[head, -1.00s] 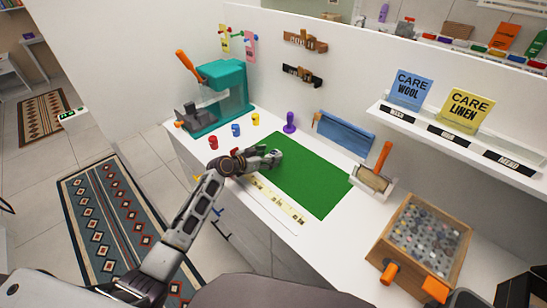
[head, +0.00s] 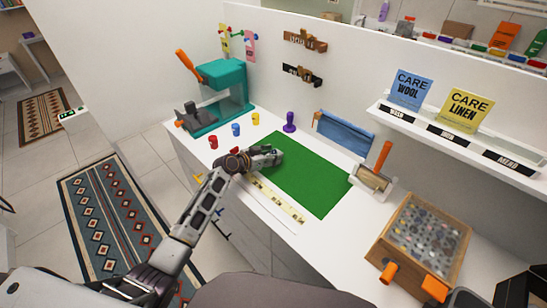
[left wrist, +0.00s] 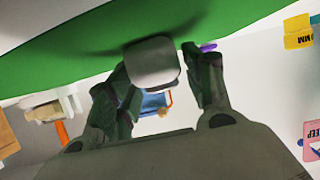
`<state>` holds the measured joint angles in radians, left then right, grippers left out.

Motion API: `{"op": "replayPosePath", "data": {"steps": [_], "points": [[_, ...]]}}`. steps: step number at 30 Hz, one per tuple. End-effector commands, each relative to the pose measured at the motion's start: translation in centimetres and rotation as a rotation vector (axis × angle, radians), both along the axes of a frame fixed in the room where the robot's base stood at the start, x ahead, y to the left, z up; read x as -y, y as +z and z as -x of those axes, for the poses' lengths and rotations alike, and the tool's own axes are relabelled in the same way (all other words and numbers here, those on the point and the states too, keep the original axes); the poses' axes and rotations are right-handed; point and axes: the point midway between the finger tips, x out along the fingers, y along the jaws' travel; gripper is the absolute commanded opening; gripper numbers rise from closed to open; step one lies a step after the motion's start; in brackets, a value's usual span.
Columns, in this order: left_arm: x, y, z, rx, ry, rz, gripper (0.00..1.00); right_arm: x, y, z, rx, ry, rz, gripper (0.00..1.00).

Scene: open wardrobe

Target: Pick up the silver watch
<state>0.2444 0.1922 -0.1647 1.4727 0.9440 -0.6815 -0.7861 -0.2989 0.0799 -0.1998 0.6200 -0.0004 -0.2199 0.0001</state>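My left gripper (head: 272,156) is low over the upper left part of the green mat (head: 310,180). In the left wrist view its two dark fingers (left wrist: 160,85) are apart, with a smooth grey rounded-square thing (left wrist: 152,62) at their tips. It looks like the silver watch, seen close to the mat. It overlaps the left-hand finger, and the right-hand finger is close beside it. I cannot tell whether the fingers press on it. In the head view the gripper hides most of this spot. My right gripper does not clearly show.
A teal press (head: 222,92) and small red, blue and yellow pots (head: 236,130) stand at left. A purple stamp (head: 290,122) is behind the mat. A ruler strip (head: 278,200) lies in front. A wooden box (head: 420,245) and an orange-handled tool (head: 376,172) are at right.

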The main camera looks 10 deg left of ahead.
Motion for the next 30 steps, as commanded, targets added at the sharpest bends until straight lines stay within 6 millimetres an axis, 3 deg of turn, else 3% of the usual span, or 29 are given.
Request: {"op": "replayPosePath", "data": {"steps": [1, 7, 20, 30], "points": [[0.0, 0.0, 0.0, 0.0, 0.0, 0.0, 0.4, 0.2, 0.0, 0.0, 0.0, 0.001, 0.002, 0.91], [0.0, 0.0, 0.0, 0.0, 0.0, 0.0, 0.16, 0.9, 0.0, 0.0, 0.0, 0.003, 0.01, 0.91], [0.0, 0.8, 0.0, 0.001, -0.001, 0.0, 0.16, 0.9, 0.0, 0.0, 0.0, 0.002, 0.009, 0.91], [0.0, 5.1, -0.1, 0.005, -0.001, -0.002, 0.16, -0.6, 0.0, 0.0, 0.001, -0.003, -0.007, 0.91]]}}
